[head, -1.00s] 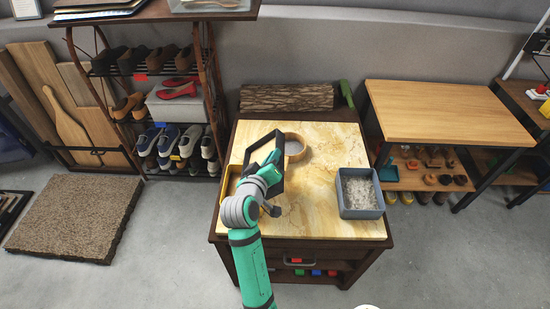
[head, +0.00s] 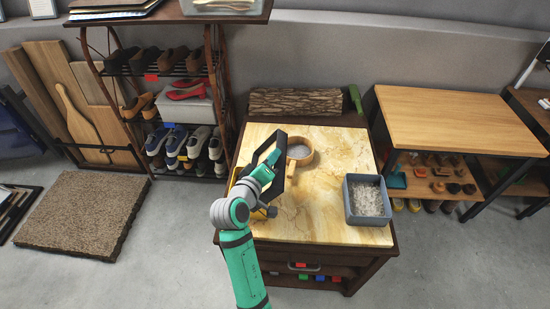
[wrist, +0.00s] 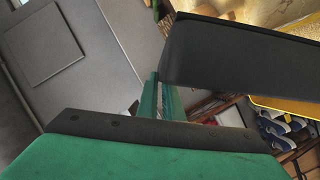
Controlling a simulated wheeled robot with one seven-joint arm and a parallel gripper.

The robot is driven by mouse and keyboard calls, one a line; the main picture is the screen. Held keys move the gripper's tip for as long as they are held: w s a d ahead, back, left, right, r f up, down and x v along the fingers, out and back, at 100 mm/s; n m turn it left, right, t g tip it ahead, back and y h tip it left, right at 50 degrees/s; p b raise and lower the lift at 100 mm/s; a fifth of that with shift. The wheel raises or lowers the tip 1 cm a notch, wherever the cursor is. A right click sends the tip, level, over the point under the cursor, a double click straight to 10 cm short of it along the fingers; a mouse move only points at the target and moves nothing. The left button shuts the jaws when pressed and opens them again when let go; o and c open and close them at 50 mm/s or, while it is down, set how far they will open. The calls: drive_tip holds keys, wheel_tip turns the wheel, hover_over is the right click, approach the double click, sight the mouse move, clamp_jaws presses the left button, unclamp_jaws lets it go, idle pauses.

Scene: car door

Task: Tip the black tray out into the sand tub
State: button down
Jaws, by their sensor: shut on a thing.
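My gripper (head: 272,162) is shut on the black tray (head: 289,176) and holds it up over the left part of the table. The tray is steeply tilted, nearly on edge; its inside is mostly hidden. In the wrist view the tray's dark wall (wrist: 240,58) is at the fingertips (wrist: 158,88). A yellow tub (head: 234,178) stands below, mostly hidden behind my arm and the tray. A blue-grey tub (head: 368,219) with pale grains stands at the table's right. I cannot tell for certain which tub holds sand.
A round wooden pan (head: 309,158) with grey contents sits behind the tray. The marbled tabletop (head: 315,215) is clear between tray and blue-grey tub. A log (head: 295,101) lies behind, a shoe rack (head: 180,110) stands left, and a wooden table (head: 440,115) stands right.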

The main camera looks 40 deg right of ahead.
drive_tip(key=shift+w+a+r+n+h, duration=0.3)
drive_tip(key=shift+w+a+n, duration=0.2)
drive_tip(key=shift+w, duration=0.1)
drive_tip(key=w+a+f+n+h, duration=0.1)
drive_tip(key=w+a+n+h, duration=0.2)
drive_tip(key=w+a+n, duration=0.4)
drive_tip(key=shift+w+a+n, duration=0.3)
drive_tip(key=shift+w, duration=0.65)
idle(2.7)
drive_tip(key=shift+a, duration=0.1)
idle(0.5)
idle(0.4)
idle(0.7)
drive_tip(key=shift+r, duration=2.45)
